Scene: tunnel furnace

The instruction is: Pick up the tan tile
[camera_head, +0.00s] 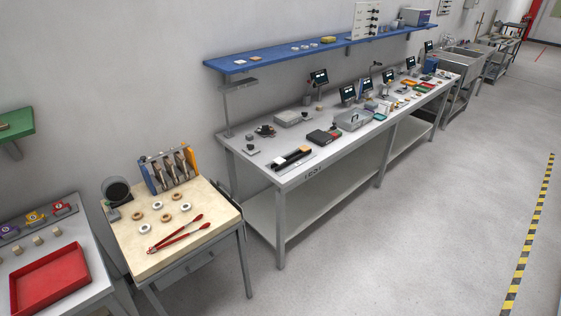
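Three small tan blocks sit in a row on the grey table at lower left: a left one (15,251), a middle one (38,241) and a right one (60,231). They lie between a red tray (48,279) and a row of small coloured devices. They are too small to tell whether one of them is the tan tile. No other clear tan tile shows. Neither of my grippers is in view.
A wooden-topped table (190,238) holds several white and brown rings, red tongs (178,235) and a tool rack (170,168). A long grey workbench (262,163) crowded with instruments runs along the wall under a blue shelf (275,58). Floor at right is clear.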

